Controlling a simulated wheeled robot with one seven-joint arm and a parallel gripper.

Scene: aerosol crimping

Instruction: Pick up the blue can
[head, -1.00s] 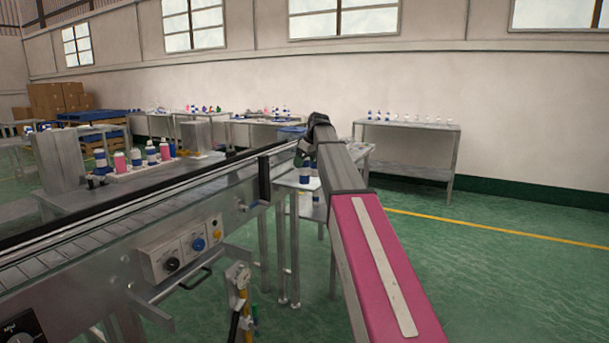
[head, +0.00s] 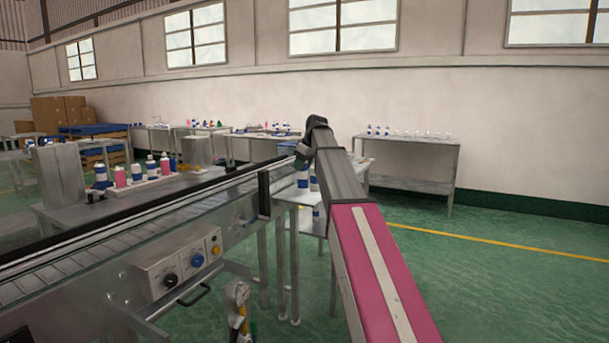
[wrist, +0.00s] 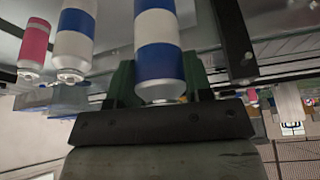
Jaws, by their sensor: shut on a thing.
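A blue-and-white can (wrist: 160,62) stands between the fingers of my gripper (wrist: 160,88) in the wrist view, which looks upside down. The dark green fingers are shut on it, one on each side. In the head view, my gripper (head: 302,160) is at the far end of my arm, mostly hidden by it. A blue-and-white can (head: 302,179) shows just below it, above the small metal table. A second blue-and-white can (wrist: 75,38) is beside the held one in the wrist view, apart from the fingers, with a pink can (wrist: 34,46) beyond.
A conveyor (head: 130,225) with a control box (head: 180,262) runs along the left, close to my arm. A small metal table (head: 290,199) stands under my gripper. A white tray (head: 150,184) with several bottles is beyond the conveyor. The green floor at right is clear.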

